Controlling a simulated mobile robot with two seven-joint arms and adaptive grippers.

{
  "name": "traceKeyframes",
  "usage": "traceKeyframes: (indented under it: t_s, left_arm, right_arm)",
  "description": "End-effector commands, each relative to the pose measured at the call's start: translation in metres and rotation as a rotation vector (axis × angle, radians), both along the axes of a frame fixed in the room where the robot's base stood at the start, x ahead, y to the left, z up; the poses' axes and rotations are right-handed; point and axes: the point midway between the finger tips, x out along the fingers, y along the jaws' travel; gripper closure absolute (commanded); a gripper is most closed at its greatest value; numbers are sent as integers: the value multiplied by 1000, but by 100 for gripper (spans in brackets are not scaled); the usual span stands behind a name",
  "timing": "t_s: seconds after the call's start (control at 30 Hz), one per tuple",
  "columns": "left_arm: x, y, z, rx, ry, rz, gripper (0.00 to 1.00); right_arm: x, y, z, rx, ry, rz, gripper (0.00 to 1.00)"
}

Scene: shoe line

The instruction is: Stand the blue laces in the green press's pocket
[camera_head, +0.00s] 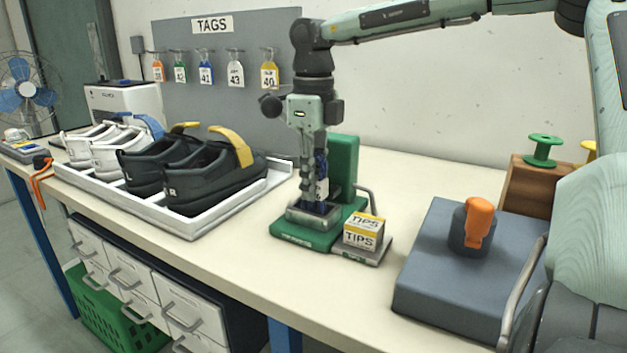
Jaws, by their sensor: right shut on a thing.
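The green press (343,168) stands on the bench at the middle of the head view. Its pocket (314,216) is a grey metal block low at the front. My right gripper (313,180) points straight down over the pocket and is shut on the blue laces (321,168), which have a white label band. The laces are upright, and their lower end is at the pocket's mouth. The fingers partly hide the laces, so I cannot tell how deep they sit. My left gripper is not in view.
A box marked TIPS (363,231) stands right of the press. A grey block (437,281) holds an orange-handled tool (479,222). A white tray (193,229) with white and black shoes is at left. Tags hang on a grey board (222,108) behind.

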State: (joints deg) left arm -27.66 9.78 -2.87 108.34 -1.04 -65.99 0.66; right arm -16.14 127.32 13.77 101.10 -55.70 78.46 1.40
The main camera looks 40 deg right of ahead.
Motion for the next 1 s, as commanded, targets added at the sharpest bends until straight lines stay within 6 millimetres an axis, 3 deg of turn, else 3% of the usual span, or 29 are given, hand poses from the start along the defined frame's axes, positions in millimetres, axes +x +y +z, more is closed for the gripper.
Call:
traceKeyframes:
  t_s: [0.17, 0.2, 0.4, 0.77, 1.0]
  left_arm:
    - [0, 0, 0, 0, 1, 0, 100]
    - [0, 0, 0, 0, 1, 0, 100]
    - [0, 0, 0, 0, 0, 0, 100]
    - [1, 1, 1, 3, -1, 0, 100]
    - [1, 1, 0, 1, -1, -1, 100]
  right_arm:
    - [0, 0, 0, 0, 0, 0, 100]
    - [0, 0, 0, 0, 0, 0, 80]
    - [0, 0, 0, 0, 0, 0, 57]
    - [0, 0, 6, 0, -2, 0, 57]
    - [1, 0, 48, -3, -5, -1, 57]
